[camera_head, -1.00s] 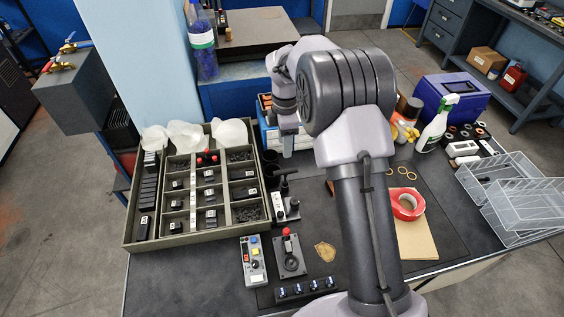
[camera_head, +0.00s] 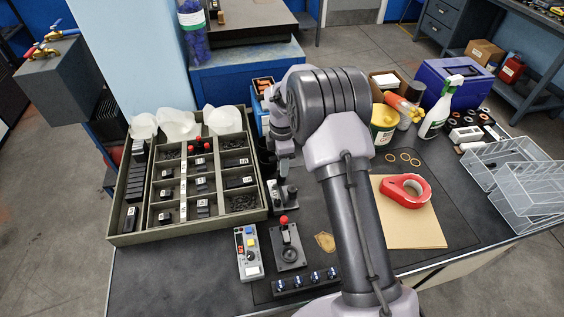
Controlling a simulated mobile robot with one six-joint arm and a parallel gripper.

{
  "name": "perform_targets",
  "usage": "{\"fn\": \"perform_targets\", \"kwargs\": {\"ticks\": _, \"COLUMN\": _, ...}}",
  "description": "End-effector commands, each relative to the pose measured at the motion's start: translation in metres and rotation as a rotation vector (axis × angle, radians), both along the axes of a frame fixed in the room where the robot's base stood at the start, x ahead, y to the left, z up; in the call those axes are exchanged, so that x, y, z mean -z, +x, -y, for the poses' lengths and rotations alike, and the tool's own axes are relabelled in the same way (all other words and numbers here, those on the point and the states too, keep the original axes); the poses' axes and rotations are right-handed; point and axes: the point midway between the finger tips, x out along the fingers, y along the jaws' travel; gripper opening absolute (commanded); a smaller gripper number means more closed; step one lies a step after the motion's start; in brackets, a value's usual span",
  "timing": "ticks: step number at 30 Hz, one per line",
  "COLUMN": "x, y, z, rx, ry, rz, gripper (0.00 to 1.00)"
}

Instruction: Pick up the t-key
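The dark T-key (camera_head: 287,190) stands in a small grey holder with a white label (camera_head: 275,197), right of the compartment tray. Its top is largely hidden by my gripper. My gripper (camera_head: 285,180) points down directly over the T-key, close to or at its handle. The fingers are small and dark against the mat, so I cannot tell whether they are open or touching the key.
A compartment tray (camera_head: 112,222) of black parts stands left. In front are a control box (camera_head: 250,271), a joystick with a red knob (camera_head: 283,222) and a knob strip (camera_head: 307,281). Red tape (camera_head: 418,192) lies on cardboard (camera_head: 405,228) at right. A spray bottle (camera_head: 433,122) stands behind.

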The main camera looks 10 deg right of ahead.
Motion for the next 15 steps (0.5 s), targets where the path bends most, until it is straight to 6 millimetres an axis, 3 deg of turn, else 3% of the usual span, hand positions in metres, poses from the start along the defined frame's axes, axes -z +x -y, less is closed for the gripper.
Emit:
{"fn": "perform_targets", "kwargs": {"ticks": 1, "x": -0.0004, "y": -0.0001, "z": 0.0, "rx": 0.0, "ry": 0.0, "rz": 0.0, "gripper": 0.34}}
{"fn": "perform_targets", "kwargs": {"ticks": 6, "x": -0.0004, "y": -0.0002, "z": 0.0, "rx": 0.0, "ry": 0.0, "rz": -0.001, "gripper": 0.0}}
{"fn": "perform_targets", "kwargs": {"ticks": 15, "x": -0.0007, "y": -0.0001, "z": 0.0, "rx": 0.0, "ry": 0.0, "rz": 0.0, "gripper": 0.0}}
